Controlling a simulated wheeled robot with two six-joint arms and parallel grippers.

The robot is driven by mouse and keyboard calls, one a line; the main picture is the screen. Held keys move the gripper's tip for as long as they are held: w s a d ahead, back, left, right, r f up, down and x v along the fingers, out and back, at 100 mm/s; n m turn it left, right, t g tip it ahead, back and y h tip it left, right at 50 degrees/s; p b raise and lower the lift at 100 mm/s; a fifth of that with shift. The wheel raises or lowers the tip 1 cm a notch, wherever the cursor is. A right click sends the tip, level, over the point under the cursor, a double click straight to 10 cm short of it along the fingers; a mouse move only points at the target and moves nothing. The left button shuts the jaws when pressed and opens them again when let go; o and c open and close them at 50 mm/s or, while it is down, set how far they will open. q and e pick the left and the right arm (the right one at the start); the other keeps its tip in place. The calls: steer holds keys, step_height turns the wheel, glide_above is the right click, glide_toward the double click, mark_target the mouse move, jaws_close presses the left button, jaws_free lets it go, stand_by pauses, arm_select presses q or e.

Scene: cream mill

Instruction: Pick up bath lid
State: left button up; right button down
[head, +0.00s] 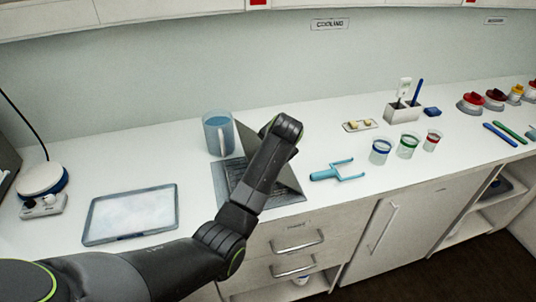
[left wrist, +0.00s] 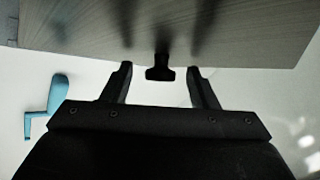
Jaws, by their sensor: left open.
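The bath lid (left wrist: 225,30) is a grey brushed plate filling the top of the left wrist view. A dark knob or handle (left wrist: 160,73) shows at its near edge. My left gripper (left wrist: 159,69) is open, with a finger on each side of the knob and gaps between; I cannot tell the depth between them. My left fingers are hidden there behind the arm. My right gripper is not in view.
A tablet-like tray (head: 130,213) lies to the left. Several small cups, including a blue-banded one (head: 380,151), stand to the right.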

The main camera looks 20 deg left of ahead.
arm_select(q)
steer(key=shift+c, duration=0.4)
steer(key=c, duration=0.9)
step_height(320, 180, up, 19)
steer(key=p, duration=0.7)
steer(key=shift+f+p, duration=0.1)
steer(key=shift+p, duration=0.2)
